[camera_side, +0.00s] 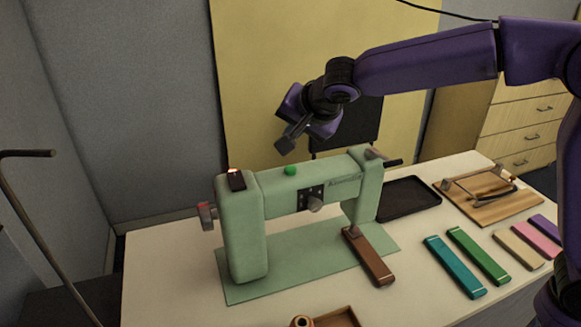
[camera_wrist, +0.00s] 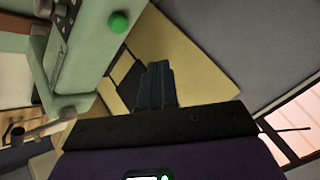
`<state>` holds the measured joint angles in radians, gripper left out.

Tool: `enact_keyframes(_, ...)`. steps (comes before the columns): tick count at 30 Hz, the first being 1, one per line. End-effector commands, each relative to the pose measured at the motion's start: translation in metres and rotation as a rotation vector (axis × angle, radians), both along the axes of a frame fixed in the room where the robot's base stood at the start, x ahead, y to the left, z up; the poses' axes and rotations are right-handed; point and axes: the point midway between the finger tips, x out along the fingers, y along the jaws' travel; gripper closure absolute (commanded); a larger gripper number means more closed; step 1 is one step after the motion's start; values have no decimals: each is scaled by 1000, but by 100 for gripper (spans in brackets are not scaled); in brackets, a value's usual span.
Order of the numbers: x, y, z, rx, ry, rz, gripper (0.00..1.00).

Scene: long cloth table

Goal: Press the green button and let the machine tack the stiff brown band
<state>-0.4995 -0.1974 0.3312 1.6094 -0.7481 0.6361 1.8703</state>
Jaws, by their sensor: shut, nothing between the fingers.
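The pale green sewing machine (camera_side: 241,213) stands on a green mat on the table. Its green button (camera_side: 291,170) sits on top of the machine's arm; it also shows in the wrist view (camera_wrist: 119,22). A small light glows orange on the machine's left top. The stiff brown band (camera_side: 368,256) lies with its far end under the machine's head, at the needle side. My gripper (camera_side: 287,147) is shut and empty, a little above and behind the green button, apart from it. In the wrist view its closed fingers (camera_wrist: 160,72) point away from the button, which is up and left of them.
Teal (camera_side: 455,267), green (camera_side: 479,256), tan, pink and purple bands lie at the right. A dark tray (camera_side: 408,198) and a wooden board with a metal frame (camera_side: 490,199) stand behind them. A wooden box (camera_side: 338,318) is at the front edge.

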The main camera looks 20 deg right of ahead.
Motion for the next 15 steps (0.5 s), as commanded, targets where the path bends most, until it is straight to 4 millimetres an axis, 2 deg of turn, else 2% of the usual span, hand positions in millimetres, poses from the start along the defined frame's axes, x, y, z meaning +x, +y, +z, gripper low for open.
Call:
enact_keyframes(3, 0, 0, -17, -4, 2, 1, 100)
enact_keyframes(9, 0, 0, -37, -3, 0, 0, 100)
enact_keyframes(15, 0, 0, -48, 0, 1, 1, 100)
